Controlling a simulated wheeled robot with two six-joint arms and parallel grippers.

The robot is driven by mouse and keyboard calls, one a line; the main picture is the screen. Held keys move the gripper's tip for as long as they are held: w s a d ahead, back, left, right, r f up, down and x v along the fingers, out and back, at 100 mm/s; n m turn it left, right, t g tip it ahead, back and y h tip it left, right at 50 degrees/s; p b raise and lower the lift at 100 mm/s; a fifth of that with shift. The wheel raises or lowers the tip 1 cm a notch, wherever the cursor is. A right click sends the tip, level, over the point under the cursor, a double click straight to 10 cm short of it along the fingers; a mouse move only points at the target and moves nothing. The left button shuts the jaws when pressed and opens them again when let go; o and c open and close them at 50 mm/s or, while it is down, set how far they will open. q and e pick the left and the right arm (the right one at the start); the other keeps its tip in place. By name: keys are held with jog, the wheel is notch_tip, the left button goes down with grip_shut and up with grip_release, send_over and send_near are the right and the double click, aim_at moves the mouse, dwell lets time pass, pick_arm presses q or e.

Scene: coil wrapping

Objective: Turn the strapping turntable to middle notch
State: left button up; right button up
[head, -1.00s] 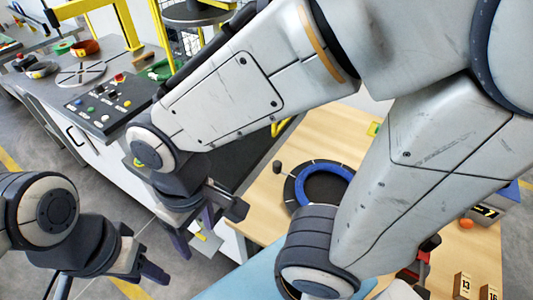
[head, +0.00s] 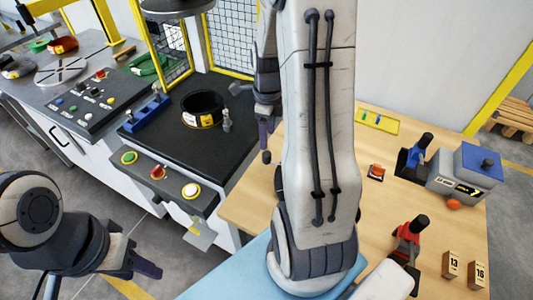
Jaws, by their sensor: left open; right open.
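The strapping turntable is almost wholly hidden behind my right arm in the head view. A small dark round knob (head: 266,157), which looks like its handle, shows at the arm's left edge. The blue ring and the notches are not visible. My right gripper (head: 266,128) is open and points down just above the knob, apart from it as far as I can tell. My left gripper (head: 143,268) is open and empty at the lower left, over the floor and well away from the turntable.
A black station (head: 165,140) with a dark coil (head: 202,108) and push buttons (head: 158,173) stands left of the wooden table (head: 245,205). A blue-handled tool (head: 415,153), a red-handled tool (head: 408,238) and a blue-topped box (head: 465,175) stand on the table's right side.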

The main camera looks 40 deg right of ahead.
aim_at(267, 153)
notch_tip(267, 153, down, 9)
jog(key=shift+a+f, duration=0.1)
dwell(0.3)
grip_shut()
dwell(1.3)
